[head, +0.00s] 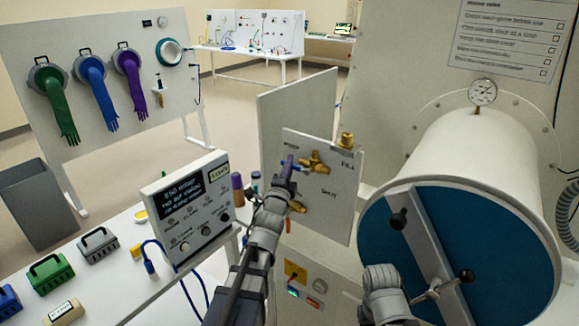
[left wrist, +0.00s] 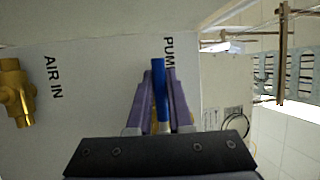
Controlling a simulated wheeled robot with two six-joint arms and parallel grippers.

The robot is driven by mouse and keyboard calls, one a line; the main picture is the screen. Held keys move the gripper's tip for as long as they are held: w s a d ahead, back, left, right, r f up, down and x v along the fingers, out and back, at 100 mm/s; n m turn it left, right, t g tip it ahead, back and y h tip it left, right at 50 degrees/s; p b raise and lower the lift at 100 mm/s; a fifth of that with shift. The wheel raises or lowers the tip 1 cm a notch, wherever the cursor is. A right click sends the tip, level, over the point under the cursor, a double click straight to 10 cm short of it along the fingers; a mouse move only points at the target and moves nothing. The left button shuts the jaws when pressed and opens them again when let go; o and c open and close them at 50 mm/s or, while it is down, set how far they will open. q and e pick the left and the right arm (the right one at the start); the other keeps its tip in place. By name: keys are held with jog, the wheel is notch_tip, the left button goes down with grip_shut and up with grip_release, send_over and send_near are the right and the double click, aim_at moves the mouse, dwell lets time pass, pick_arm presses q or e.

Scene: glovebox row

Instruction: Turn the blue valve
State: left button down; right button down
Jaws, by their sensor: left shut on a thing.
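The blue valve handle (left wrist: 159,85) stands between the two purple fingers of my left gripper (left wrist: 155,100) in the left wrist view. The fingers are shut on it, in front of a white panel (left wrist: 90,110) with a partly covered label starting "PUM". In the head view my left gripper (head: 288,168) reaches up to the white valve panel (head: 335,215), beside brass fittings (head: 316,162). The gripper largely hides the blue handle there. A grey part of my right arm shows at the lower right, but its gripper is not visible.
Another brass valve (left wrist: 14,92) sits by the "AIR IN" label. A tilted control box (head: 190,208) stands left of my arm. A white cylinder (head: 475,160) with a blue door (head: 510,245) and clamp bar fills the right. Small cases (head: 50,273) lie on the left bench.

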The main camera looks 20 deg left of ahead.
pick_arm(q)
jog(key=c, duration=0.8)
grip_release()
jog(key=shift+c, duration=0.2)
jog(key=b+v, duration=0.1)
jog(key=v, duration=0.6)
jog(key=shift+s, duration=0.45)
pick_arm(e)
jog(key=shift+s+f, duration=0.7)
jog(key=shift+s, duration=0.05)
pick_arm(q)
jog(key=shift+f, duration=0.1)
